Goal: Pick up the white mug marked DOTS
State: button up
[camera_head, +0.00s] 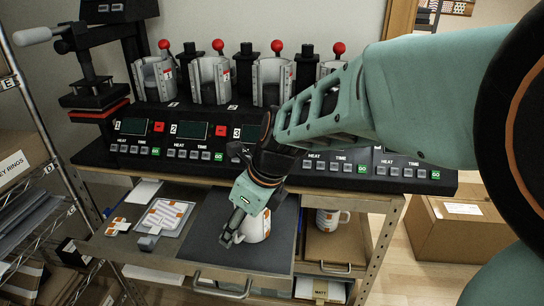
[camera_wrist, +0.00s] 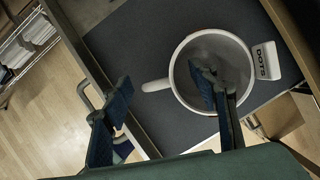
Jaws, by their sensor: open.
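The white mug (camera_head: 257,228) with an orange pattern stands upright on the dark mat of a pulled-out drawer. In the wrist view, I look down into the mug (camera_wrist: 183,55); its handle points left. A white tag reading DOTS (camera_wrist: 265,62) is at the mug's right side; I cannot tell if it is fixed to it. My gripper (camera_head: 232,236) is low at the mug's left side and partly covers it. In the wrist view, my gripper (camera_wrist: 160,80) has its fingers spread, one left of the handle, the other over or inside the mug's opening.
Another patterned mug (camera_head: 327,221) stands in a wooden compartment to the right. A tray with an orange-patterned sheet (camera_head: 165,216) lies left of the mat (camera_head: 200,238). The mug-press machine (camera_head: 190,130) stands behind, above the drawers. A cardboard box (camera_head: 455,232) is on the floor at right.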

jog(key=shift+f, duration=0.1)
grip_shut()
dwell(0.4)
jog(key=shift+w, duration=0.1)
